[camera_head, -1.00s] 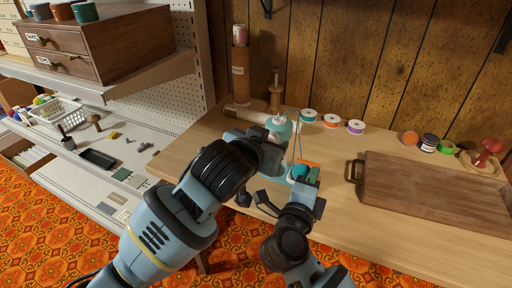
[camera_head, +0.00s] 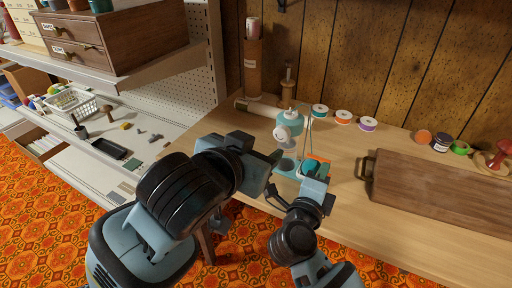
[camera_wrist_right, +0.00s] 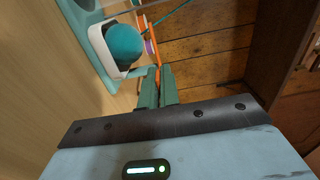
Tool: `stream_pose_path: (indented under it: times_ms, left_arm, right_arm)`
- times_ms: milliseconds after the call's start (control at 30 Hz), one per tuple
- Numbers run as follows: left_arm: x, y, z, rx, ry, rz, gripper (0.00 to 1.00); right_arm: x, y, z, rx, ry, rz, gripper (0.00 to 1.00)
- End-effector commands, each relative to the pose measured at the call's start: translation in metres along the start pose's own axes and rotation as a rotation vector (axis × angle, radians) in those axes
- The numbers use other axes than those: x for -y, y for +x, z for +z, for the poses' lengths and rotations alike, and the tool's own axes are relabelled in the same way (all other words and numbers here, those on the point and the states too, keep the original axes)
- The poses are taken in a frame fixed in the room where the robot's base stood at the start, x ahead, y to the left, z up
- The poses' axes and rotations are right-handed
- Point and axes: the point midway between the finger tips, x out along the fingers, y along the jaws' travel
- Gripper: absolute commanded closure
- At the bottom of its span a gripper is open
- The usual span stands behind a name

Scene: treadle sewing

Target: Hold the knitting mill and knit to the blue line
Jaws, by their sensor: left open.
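The knitting mill stands near the table's front edge, with a white and teal head (camera_head: 288,128) on a teal base. A teal yarn ball (camera_head: 308,167) sits beside it; in the right wrist view the ball (camera_wrist_right: 124,44) rests in a white square cup. My left gripper (camera_head: 270,165) is open, just left of the mill, its far finger partly hidden. My right gripper (camera_head: 321,171) is right of the ball. Its green fingers (camera_wrist_right: 159,80) are close together beside an orange strip; whether they grip it is unclear. No blue line is visible.
Several thread spools (camera_head: 343,116) stand behind the mill. A cardboard tube (camera_head: 253,68) stands at the back left. A shelf with a white basket (camera_head: 72,102) is at left.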

Motion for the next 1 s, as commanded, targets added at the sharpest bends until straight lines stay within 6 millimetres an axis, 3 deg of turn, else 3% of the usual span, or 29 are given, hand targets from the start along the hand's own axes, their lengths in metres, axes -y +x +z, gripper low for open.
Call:
stream_pose_path:
  times_ms: [267, 433, 1000]
  left_arm:
    - [0.0, 0.001, 0.0, -0.002, 0.017, -0.003, 0.44]
    - [0.0, 0.002, -0.001, -0.024, 0.194, -0.029, 0.44]
    - [-0.002, 0.01, 0.005, -0.105, 1.5, -0.257, 0.44]
  right_arm:
    - [0.0, 0.0, 0.0, 0.0, 0.0, 0.0, 1.0]
    - [0.0, 0.0, 0.0, 0.0, 0.0, 0.0, 1.0]
    - [0.0, 0.0, 0.0, 0.0, 0.0, 0.0, 1.0]
